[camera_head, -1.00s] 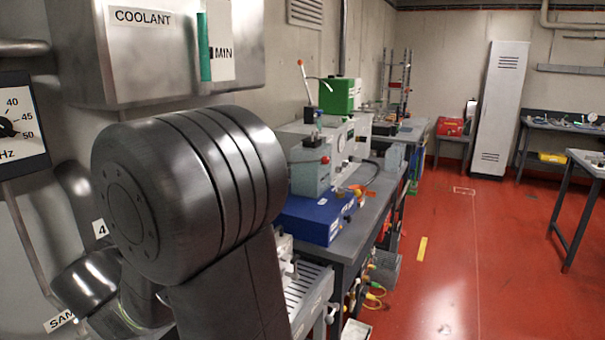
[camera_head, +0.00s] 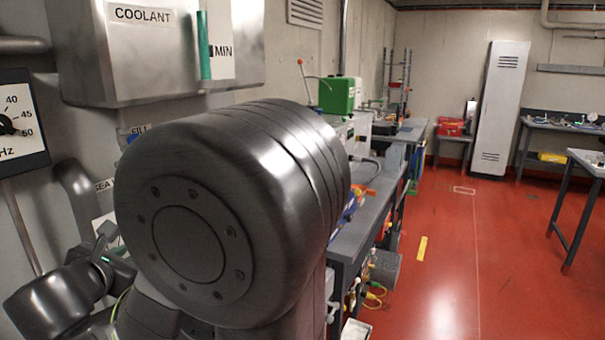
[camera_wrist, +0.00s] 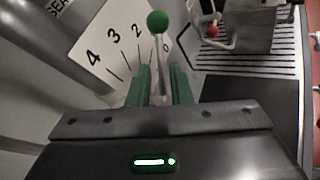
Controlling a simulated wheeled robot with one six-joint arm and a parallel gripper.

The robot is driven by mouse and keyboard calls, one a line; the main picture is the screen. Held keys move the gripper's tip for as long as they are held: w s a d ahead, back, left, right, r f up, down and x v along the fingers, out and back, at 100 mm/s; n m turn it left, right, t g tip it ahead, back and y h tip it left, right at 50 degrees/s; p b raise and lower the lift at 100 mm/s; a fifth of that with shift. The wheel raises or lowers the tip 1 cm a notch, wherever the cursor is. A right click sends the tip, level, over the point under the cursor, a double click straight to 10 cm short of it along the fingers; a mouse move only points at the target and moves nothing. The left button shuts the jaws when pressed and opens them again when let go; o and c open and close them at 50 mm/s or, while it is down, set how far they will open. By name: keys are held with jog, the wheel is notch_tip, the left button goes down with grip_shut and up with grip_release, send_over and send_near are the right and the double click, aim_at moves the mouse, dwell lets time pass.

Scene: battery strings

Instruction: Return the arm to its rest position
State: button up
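My arm fills the lower left of the head view, with a large dark grey joint close to the camera. My gripper (camera_wrist: 160,88) shows in the wrist view with two green fingers standing apart. A lever with a green ball knob (camera_wrist: 157,22) stands between or just beyond the fingers. Its rod shows in the gap, with space visible on either side. Whether the rod is truly between the fingers in depth, I cannot tell. A white scale plate (camera_wrist: 108,48) with numbers 2, 3 and 4 lies behind the lever.
A metal coolant tank (camera_head: 150,65) and a Hz dial (camera_head: 20,125) are close on the left. A bench (camera_head: 362,225) with equipment and a green box (camera_head: 337,95) runs along the wall behind my arm. The red floor (camera_head: 450,270) to the right is open.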

jog(key=a+v, duration=0.1)
jog(key=v, duration=0.5)
jog(key=x, duration=0.9)
jog(key=d+x, duration=0.1)
jog(key=x, duration=0.4)
jog(key=shift+a, duration=0.15)
jog(key=shift+s+a+r+n+t, duration=0.1)
jog(key=shift+s+r+n+t, duration=0.25)
jog(key=shift+t, duration=0.35)
